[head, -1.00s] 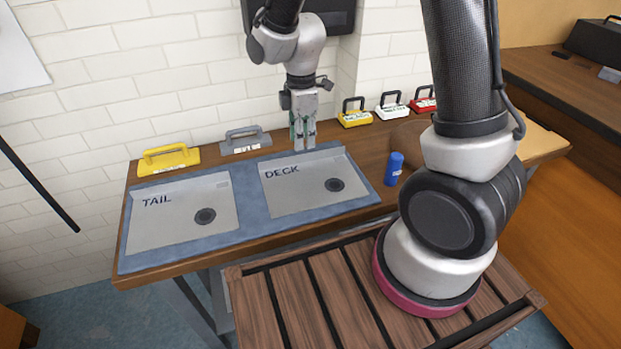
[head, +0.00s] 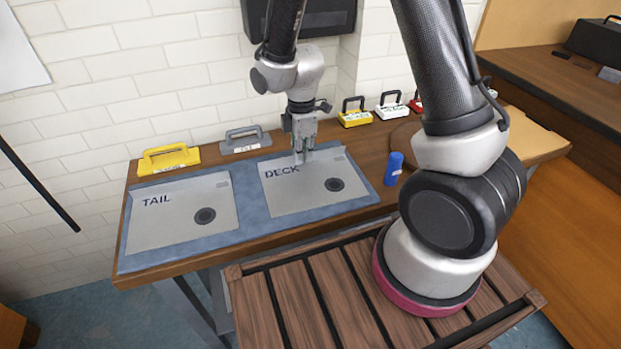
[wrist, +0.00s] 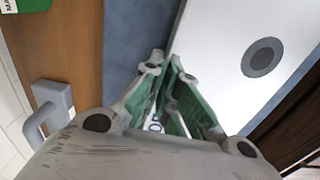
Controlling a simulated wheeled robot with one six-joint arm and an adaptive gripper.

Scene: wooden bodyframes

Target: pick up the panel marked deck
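The panel marked DECK (head: 300,195) is a flat light grey sheet with a dark round spot, lying on the blue mat. My gripper (head: 303,158) points down over its back edge, just behind the lettering. In the wrist view the panel (wrist: 225,35) is at the upper right, and my fingers (wrist: 163,65) have green inner faces. Their tips stand a narrow gap apart, with part of the lettering visible between them. I see nothing held; whether the tips touch the panel is unclear.
The panel marked TAIL (head: 180,220) lies left on the same blue mat (head: 250,232). A yellow case (head: 168,160), a grey handled block (head: 245,142) and several other handled blocks line the wall. A blue cylinder (head: 394,168) stands right of the DECK panel.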

